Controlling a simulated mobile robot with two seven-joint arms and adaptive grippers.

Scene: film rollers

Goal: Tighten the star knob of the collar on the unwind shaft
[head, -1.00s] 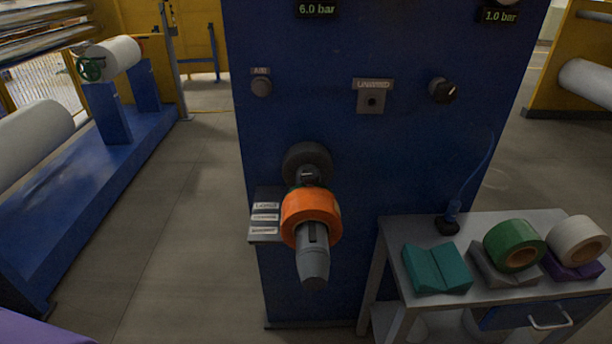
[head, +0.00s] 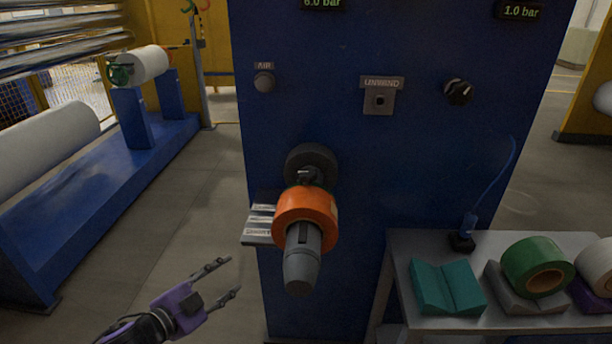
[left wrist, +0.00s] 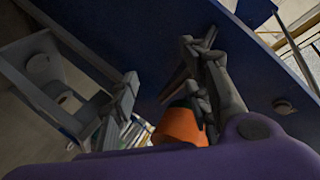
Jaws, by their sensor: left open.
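The unwind shaft (head: 302,268) is a grey tapered stub pointing out of the blue machine front in the head view. An orange roll (head: 306,212) sits around it. Behind the roll are a small dark part (head: 309,176), perhaps the collar with its knob, and a round black flange (head: 312,158). I cannot make out the star knob clearly. My left gripper (head: 232,278) is open and empty, left of the shaft tip and apart from it. In the left wrist view the orange roll (left wrist: 180,127) shows partly between the fingers. My right gripper is not in view.
A small label rack (head: 260,220) juts from the machine just left of the roll. At right a grey table (head: 410,250) bears a teal cradle (head: 447,288), a green roll (head: 537,264) and a white roll.

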